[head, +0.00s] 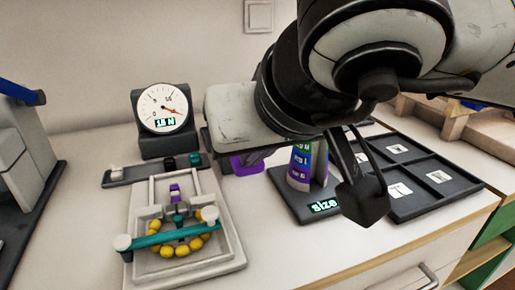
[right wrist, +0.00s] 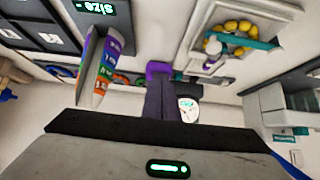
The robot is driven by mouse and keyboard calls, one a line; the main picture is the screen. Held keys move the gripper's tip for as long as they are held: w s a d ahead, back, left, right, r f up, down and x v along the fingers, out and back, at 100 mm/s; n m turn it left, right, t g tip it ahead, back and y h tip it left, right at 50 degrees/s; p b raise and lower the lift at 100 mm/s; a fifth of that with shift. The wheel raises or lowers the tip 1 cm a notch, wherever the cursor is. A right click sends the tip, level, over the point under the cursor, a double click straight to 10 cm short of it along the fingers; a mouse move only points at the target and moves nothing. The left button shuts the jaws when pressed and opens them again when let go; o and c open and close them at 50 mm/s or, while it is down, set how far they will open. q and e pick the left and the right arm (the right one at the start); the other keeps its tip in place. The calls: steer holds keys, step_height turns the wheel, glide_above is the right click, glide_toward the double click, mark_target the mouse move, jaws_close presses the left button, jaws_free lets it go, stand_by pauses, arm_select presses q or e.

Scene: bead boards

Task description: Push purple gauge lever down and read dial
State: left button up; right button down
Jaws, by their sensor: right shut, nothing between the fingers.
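The gauge dial (head: 162,108) is white and round on a dark stand. Its red needle points right and slightly down. A small green readout sits below the needle; its digits are too small to read surely, but end in N. My right gripper (head: 246,155) is shut and empty, pointing down just right of the gauge. The purple lever (head: 248,166) shows at its fingertips, partly hidden by them. In the right wrist view the purple lever (right wrist: 158,68) is at the finger ends, apparently touching. The dial (right wrist: 188,108) is partly hidden there. My left gripper is not in view.
A pale bead board (head: 235,262) with yellow beads and a teal bar lies in front of the gauge. A striped cone (head: 299,168) stands on a dark size pad, beside a dark sorting tray (head: 452,191). Grey equipment (head: 22,165) stands at the left.

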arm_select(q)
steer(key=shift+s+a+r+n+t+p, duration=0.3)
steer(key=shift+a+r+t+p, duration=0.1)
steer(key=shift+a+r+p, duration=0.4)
arm_select(e)
steer(key=v, duration=1)
steer(key=shift+s, duration=0.3)
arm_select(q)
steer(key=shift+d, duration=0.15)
arm_select(e)
steer(key=shift+d+r, duration=0.1)
